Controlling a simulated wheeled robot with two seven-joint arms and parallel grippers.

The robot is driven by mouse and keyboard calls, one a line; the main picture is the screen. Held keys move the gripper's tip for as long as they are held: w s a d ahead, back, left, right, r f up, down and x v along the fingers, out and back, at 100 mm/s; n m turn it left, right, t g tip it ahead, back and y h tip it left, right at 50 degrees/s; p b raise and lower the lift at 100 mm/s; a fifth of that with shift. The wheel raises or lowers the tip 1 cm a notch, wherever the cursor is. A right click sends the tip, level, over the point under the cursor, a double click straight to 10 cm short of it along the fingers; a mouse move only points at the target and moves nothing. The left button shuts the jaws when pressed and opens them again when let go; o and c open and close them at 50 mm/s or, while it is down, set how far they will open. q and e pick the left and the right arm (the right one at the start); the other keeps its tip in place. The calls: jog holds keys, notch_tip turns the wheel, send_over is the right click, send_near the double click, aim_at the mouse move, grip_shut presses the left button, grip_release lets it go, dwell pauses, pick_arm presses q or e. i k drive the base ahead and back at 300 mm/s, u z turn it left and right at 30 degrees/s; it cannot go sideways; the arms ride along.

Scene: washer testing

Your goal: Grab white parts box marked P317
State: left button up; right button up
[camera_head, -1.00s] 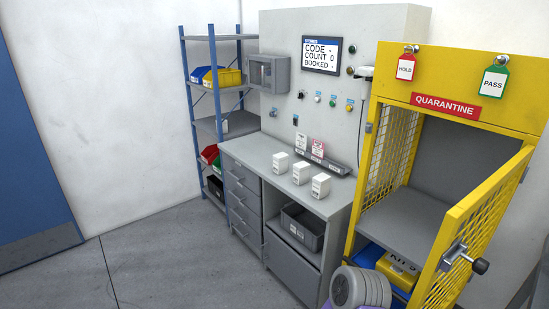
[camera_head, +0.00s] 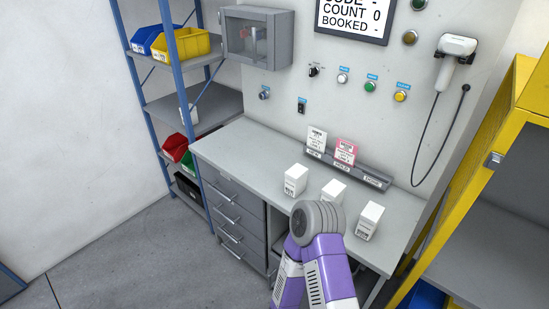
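Three small white boxes stand upright in a row on the grey counter (camera_head: 245,150): a left box (camera_head: 296,180), a middle box (camera_head: 332,191) and a right box (camera_head: 369,220). Their markings are too small to read, so I cannot tell which is P317. My purple and grey arm rises from the bottom edge, and its rounded grey joint covers the lower part of the middle box in the picture. Neither of my grippers shows.
A sloped rack (camera_head: 372,179) with white and pink cards lies behind the boxes. A corded scanner (camera_head: 456,50) hangs on the wall panel. A yellow cabinet (camera_head: 480,170) stands to the right and a blue-posted shelf (camera_head: 210,112) to the left. The counter's left half is clear.

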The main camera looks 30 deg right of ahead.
aim_at(296, 177)
jog(key=i, duration=0.3)
jog(key=z, duration=0.9)
